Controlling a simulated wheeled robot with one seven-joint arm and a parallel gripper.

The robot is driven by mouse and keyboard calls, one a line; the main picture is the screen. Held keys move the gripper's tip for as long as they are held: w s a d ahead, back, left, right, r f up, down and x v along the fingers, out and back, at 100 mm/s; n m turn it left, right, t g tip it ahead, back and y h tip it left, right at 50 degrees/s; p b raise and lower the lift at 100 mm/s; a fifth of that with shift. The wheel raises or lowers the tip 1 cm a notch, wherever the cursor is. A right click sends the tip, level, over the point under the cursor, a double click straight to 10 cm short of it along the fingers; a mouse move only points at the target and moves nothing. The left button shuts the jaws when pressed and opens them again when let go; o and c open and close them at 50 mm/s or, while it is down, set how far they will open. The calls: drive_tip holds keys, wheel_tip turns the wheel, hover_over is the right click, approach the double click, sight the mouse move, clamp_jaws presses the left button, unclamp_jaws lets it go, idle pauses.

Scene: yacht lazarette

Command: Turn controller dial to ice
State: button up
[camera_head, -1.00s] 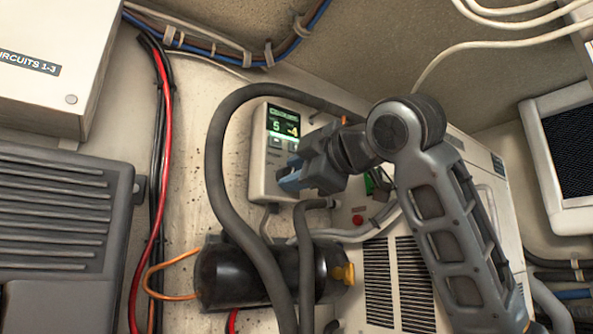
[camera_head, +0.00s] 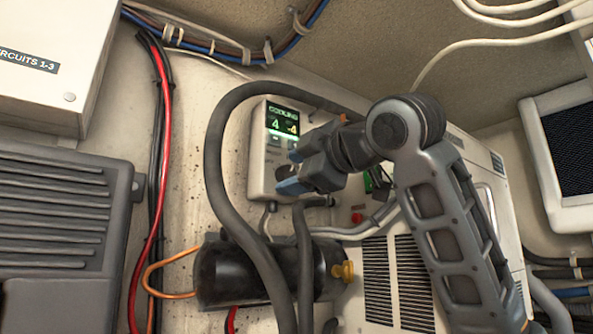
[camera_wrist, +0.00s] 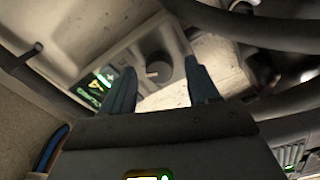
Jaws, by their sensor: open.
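The controller (camera_head: 257,160) is a pale box on the wall with a green-lit display (camera_head: 283,121). The display reads what looks like "COOLING", with 4 and -4 below. The dark round dial (camera_wrist: 157,68) shows in the wrist view with a pale pointer mark. My gripper (camera_head: 291,171) is at the lower front of the controller and partly covers the dial in the head view. In the wrist view the blue fingers of my gripper (camera_wrist: 159,78) are apart, one on each side of the dial. I cannot tell whether they touch it. The dial's setting marks are not readable.
A thick grey hose (camera_head: 216,150) loops close around the controller. A black cylinder (camera_head: 225,275) with a yellow fitting (camera_head: 343,272) sits below. A vented white unit (camera_head: 405,285) with a red button (camera_head: 357,217) stands to the right.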

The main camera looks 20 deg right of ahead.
drive_tip(key=s+d+b, duration=0.1)
drive_tip(key=s, duration=0.6)
drive_tip(key=shift+s+d, duration=0.25)
drive_tip(key=shift+s, duration=0.05)
idle(0.3)
